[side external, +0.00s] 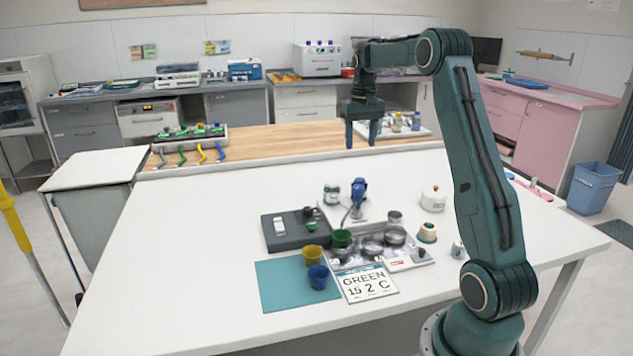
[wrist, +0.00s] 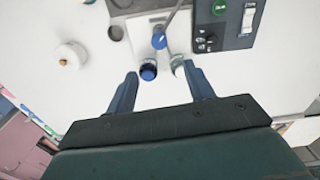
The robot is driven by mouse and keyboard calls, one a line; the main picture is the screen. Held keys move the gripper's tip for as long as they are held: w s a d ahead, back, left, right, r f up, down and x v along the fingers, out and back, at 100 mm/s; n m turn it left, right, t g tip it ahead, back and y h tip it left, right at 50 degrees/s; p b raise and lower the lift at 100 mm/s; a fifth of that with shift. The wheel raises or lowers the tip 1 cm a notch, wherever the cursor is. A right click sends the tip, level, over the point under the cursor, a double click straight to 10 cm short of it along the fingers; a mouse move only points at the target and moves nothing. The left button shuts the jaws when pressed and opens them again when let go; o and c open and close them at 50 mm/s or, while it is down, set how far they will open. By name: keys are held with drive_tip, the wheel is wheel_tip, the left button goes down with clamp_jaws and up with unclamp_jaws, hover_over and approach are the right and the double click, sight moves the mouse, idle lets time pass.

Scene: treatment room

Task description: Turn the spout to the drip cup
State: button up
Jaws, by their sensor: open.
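A blue-headed dispenser (side external: 358,190) stands upright on a white base plate near the middle of the white table. Its thin grey spout (wrist: 176,18) runs away from a blue part (wrist: 159,40) in the wrist view. In the side view the spout slants down toward a green cup (side external: 342,238). A yellow cup (side external: 312,256) and a blue cup (side external: 318,277) are at a teal mat (side external: 275,295). I cannot tell which one is the drip cup. My gripper (side external: 361,138) is open and empty, behind and above the dispenser. In the wrist view its fingers (wrist: 160,72) flank the blue top (wrist: 148,70).
A small jar (side external: 331,193) stands left of the dispenser. A dark box (side external: 285,233) with a white switch lies farther left. A metal tray with round dishes (side external: 373,245), a card reading GREEN 15 2 C (side external: 368,284) and a white lidded pot (side external: 434,199) are nearby. The table's left side is clear.

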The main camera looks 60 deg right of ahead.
sight(358, 186)
drive_tip(key=shift+d+f, duration=0.1)
drive_tip(key=shift+f, duration=0.15)
wheel_tip(358, 186, down, 14)
drive_tip(key=shift+r, duration=0.25)
idle(0.6)
clamp_jaws()
